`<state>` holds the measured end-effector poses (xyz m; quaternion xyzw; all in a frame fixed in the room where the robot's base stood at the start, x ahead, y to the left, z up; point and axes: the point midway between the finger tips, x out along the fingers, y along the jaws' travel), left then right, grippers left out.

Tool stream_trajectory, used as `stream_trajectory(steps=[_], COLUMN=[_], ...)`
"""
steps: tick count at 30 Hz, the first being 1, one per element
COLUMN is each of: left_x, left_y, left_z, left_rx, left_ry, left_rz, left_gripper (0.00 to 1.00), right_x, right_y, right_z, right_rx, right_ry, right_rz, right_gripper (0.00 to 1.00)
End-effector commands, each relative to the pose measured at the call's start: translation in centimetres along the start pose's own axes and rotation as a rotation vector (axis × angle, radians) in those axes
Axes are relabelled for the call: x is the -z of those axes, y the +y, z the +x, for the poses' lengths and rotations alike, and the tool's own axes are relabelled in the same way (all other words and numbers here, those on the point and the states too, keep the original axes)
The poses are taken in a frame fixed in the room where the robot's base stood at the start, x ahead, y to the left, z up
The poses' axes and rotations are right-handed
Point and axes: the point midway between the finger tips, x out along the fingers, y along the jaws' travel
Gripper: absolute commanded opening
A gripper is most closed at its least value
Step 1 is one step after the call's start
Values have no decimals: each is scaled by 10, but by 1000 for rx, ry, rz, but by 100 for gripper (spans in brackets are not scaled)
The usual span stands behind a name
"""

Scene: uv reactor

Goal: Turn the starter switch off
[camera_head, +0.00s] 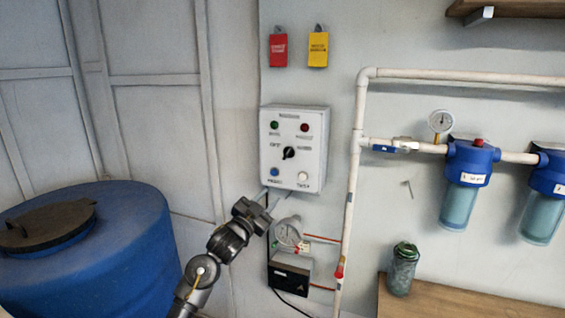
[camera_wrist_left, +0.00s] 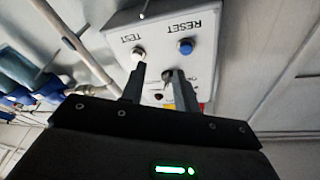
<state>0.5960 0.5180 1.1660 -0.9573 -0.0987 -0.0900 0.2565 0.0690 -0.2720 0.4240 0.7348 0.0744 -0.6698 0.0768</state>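The starter switch is a black rotary knob (camera_head: 289,153) in the middle of a white control box (camera_head: 318,150) on the wall. A label that looks like OFF is at its left; its exact setting is too small to tell. My left gripper (camera_head: 266,198) is just below the box in the head view, apart from the knob. In the left wrist view the gripper (camera_wrist_left: 158,72) has its two fingers spread, pointing at the box (camera_wrist_left: 165,22), which appears upside down. A dark knob-like shape lies near the right finger there, partly hidden. My right gripper is not in view.
The box also bears green, red, blue (camera_head: 275,172) and white (camera_head: 303,176) buttons or lamps. A gauge (camera_head: 289,231) hangs below it. White pipes (camera_head: 355,150) run at the right, with blue filters (camera_head: 468,165). A blue barrel (camera_head: 100,250) stands at the left.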

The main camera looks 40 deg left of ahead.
Motion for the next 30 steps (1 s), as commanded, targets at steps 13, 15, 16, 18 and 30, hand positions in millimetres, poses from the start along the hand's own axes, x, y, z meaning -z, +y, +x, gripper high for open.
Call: stream_trajectory(steps=[13, 15, 16, 18, 30], left_x=[65, 67, 68, 70, 75], left_y=[-35, -36, -36, -37, -39], left_z=[3, 12, 16, 29, 94], left_rx=[46, 47, 47, 47, 46], left_ry=[107, 106, 107, 106, 105], left_rz=[47, 46, 45, 45, 45], left_gripper=[31, 31, 31, 31, 31], right_x=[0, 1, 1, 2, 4], right_y=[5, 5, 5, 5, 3], right_z=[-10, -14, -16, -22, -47], right_rx=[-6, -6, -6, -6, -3], right_ry=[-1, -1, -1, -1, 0], right_rz=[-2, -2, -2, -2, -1], right_gripper=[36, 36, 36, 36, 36])
